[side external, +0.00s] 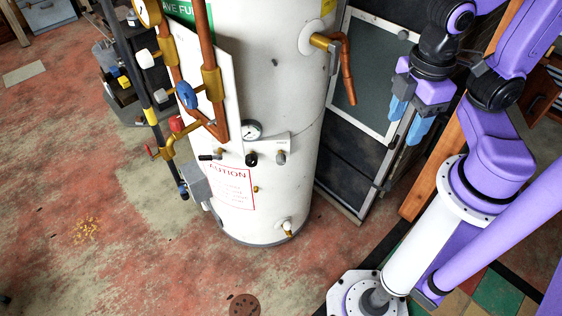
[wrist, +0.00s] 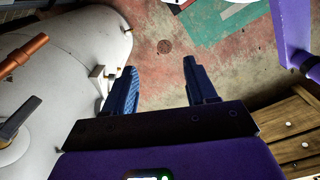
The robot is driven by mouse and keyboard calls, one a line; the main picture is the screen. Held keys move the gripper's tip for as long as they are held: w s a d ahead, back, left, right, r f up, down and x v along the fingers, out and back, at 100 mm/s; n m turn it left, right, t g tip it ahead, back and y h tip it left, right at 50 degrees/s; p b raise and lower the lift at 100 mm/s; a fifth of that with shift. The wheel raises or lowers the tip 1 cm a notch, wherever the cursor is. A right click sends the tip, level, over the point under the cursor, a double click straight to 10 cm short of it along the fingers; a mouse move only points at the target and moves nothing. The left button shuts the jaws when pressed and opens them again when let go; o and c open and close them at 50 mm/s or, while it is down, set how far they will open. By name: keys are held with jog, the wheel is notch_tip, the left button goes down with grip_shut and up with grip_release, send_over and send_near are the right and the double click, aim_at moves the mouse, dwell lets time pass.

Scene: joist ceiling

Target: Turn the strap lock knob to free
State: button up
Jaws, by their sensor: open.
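A white tank (side external: 270,100) stands upright on the floor. A small panel on its front carries a round gauge (side external: 252,130), a black knob (side external: 251,159), a black-handled lever (side external: 210,155) and a grey knob (side external: 281,157). I cannot tell which of these, if any, is the strap lock knob. My gripper (side external: 403,130) is open and empty, to the right of the tank and apart from the panel. In the wrist view my gripper's blue fingers (wrist: 160,66) point towards the floor, with the tank (wrist: 75,35) to their left. No knob lies between the fingers.
Copper pipes (side external: 212,85) with a blue valve handle (side external: 186,95) and a red one (side external: 177,124) stand left of the panel. A copper outlet (side external: 345,65) juts from the tank towards my gripper. A dark framed panel (side external: 368,75) stands behind. The front floor is mostly open.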

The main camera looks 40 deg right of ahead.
jog(key=w+a+f+n+t+h, duration=0.3)
jog(key=w+a+f+n+h, duration=0.3)
jog(key=w+a+f+h, duration=0.55)
jog(key=n+t, duration=0.9)
jog(key=t, duration=0.2)
send_near(281, 162)
jog(key=x, duration=1.1)
jog(key=shift+d+f, duration=0.1)
jog(key=c, duration=1.1)
